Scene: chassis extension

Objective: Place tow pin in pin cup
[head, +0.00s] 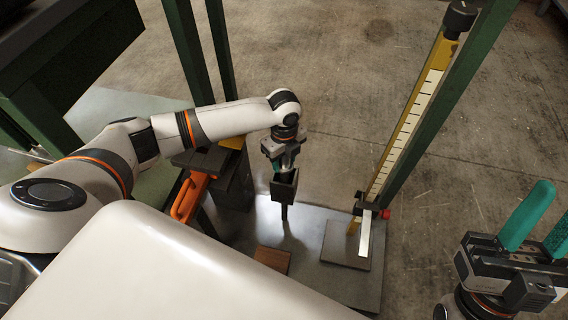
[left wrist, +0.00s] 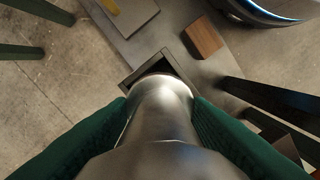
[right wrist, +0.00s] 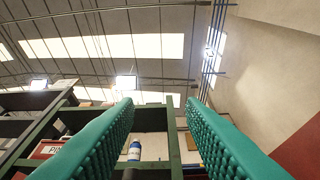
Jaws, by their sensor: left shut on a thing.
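The tow pin (left wrist: 165,115) is a thick, shiny metal rod, held between the green fingers of my left gripper in the left wrist view. My left gripper (head: 280,164) is shut on the pin, directly above the pin cup. The pin cup (head: 284,188) is a dark square box on a thin post; its rim also shows in the left wrist view (left wrist: 129,82). The pin's far end lies over the cup's opening; how deep it sits inside is hidden. My right gripper (head: 530,225) is open and empty at the lower right; its spread green fingers also show in the right wrist view (right wrist: 160,135).
A yellow post with a white scale (head: 408,125) stands right of the cup beside a green frame post (head: 445,110). A brown block (head: 272,259) lies on the grey plate (head: 335,283). An orange handle (head: 188,200) is left of the cup. Open concrete floor lies behind.

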